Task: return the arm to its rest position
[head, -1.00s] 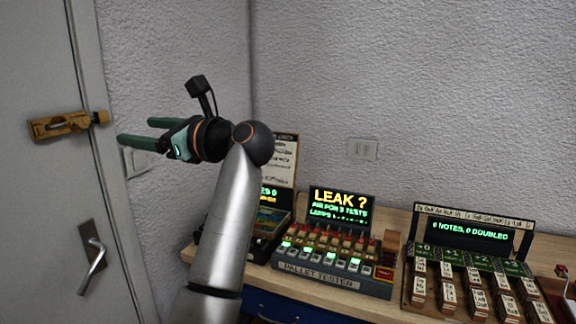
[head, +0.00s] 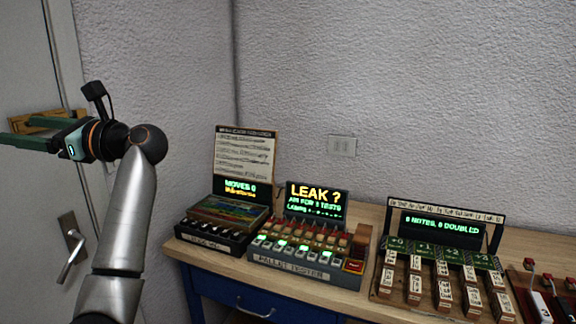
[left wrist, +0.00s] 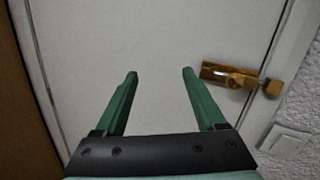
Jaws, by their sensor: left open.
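My left arm (head: 125,215) rises from the bottom left of the head view, bent at the top. Its left gripper (head: 12,132) points left in front of the door, partly over a brass latch (head: 40,120). In the left wrist view the two green fingers (left wrist: 160,75) are spread apart with nothing between them. They point at the pale door (left wrist: 160,35). The brass latch (left wrist: 230,76) is to the right of the right-hand finger and apart from it. My right gripper is in neither view.
A wooden table (head: 345,295) along the wall bears a pallet tester (head: 300,255), a box with a small screen (head: 225,220) and a note-block board (head: 440,270). A door handle (head: 72,248) is left of my arm. A light switch (left wrist: 285,140) is on the wall.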

